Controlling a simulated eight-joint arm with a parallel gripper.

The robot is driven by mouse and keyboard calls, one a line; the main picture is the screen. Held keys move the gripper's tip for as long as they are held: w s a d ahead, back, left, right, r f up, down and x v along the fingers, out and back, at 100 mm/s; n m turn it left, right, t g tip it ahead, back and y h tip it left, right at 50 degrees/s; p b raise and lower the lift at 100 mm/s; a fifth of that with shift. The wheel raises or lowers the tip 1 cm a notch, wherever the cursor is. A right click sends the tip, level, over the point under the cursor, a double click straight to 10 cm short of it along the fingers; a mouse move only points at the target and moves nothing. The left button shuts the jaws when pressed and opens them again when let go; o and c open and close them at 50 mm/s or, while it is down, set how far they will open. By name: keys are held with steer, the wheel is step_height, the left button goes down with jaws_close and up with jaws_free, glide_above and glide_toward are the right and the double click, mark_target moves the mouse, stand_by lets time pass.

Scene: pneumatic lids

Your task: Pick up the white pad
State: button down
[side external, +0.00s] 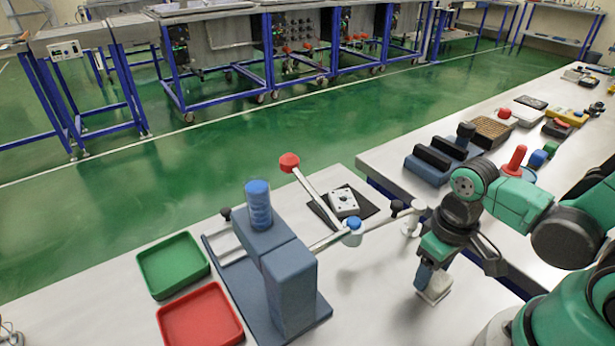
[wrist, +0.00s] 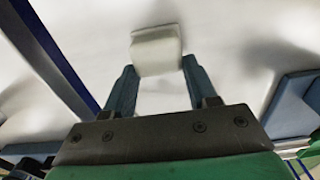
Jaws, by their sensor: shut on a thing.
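The white pad (wrist: 157,50) is a small pale block between my two fingers in the wrist view. My gripper (wrist: 158,78) is shut on it, with one blue-grey finger on each side. In the side view the pad (side external: 436,290) shows at the lower end of my gripper (side external: 430,284), at or just above the white table; I cannot tell whether it touches. The far side of the pad is hidden by the fingers in the side view.
A blue-grey machine (side external: 288,285) with a jointed arm and red knob (side external: 289,162) stands left of my gripper. A green tray (side external: 173,265) and a red tray (side external: 200,318) lie at the left. A white device (side external: 343,203) sits on a black mat. Another bench (side external: 400,165) holds several items.

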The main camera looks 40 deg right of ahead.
steer(key=shift+r, duration=0.2)
step_height(320, 180, up, 20)
steer(key=shift+f, duration=0.15)
stand_by(0.7)
